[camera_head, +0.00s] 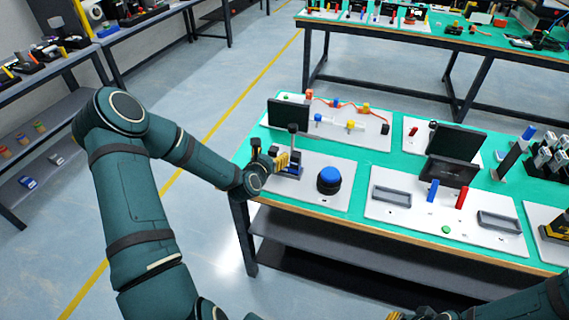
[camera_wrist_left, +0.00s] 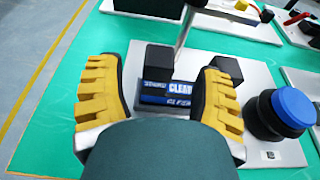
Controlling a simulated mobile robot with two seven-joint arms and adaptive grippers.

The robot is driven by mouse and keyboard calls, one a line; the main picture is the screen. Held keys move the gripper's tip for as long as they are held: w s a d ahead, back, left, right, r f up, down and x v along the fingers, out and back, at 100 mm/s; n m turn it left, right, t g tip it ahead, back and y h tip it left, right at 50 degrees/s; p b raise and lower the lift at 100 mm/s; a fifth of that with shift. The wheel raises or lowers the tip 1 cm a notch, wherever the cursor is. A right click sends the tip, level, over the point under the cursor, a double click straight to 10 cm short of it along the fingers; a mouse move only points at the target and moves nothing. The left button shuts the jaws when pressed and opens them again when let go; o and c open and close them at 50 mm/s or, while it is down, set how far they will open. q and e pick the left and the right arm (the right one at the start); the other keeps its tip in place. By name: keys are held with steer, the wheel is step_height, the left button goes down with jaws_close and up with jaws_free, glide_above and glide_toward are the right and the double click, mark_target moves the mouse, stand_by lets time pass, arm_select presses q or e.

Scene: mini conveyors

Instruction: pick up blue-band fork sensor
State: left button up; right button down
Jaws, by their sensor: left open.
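The blue-band fork sensor, a dark body with a blue labelled band (camera_wrist_left: 166,92), stands on a white board between my left fingers in the left wrist view. In the head view it is small beside the gripper (camera_head: 292,172). My left gripper (camera_head: 280,160) is open, with its yellow-and-black fingers on either side of the sensor (camera_wrist_left: 163,108). A gap shows between the fingers and the band. The sensor's near lower part is hidden by my gripper body. A yellow bit of my right gripper (camera_head: 396,316) shows at the bottom edge of the head view.
A blue-topped black round button (camera_head: 329,179) stands right of the sensor; it also shows in the wrist view (camera_wrist_left: 280,112). An upright post (camera_head: 292,142) rises behind the sensor. A dark screen (camera_head: 288,114) stands farther back. More boards with grey trays (camera_head: 391,196) lie to the right.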

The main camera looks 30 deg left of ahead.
mark_target(276, 149)
arm_select(q)
steer(key=x, duration=0.4)
steer(key=shift+w+a, duration=0.15)
steer(key=shift+w, duration=0.2)
jaws_close()
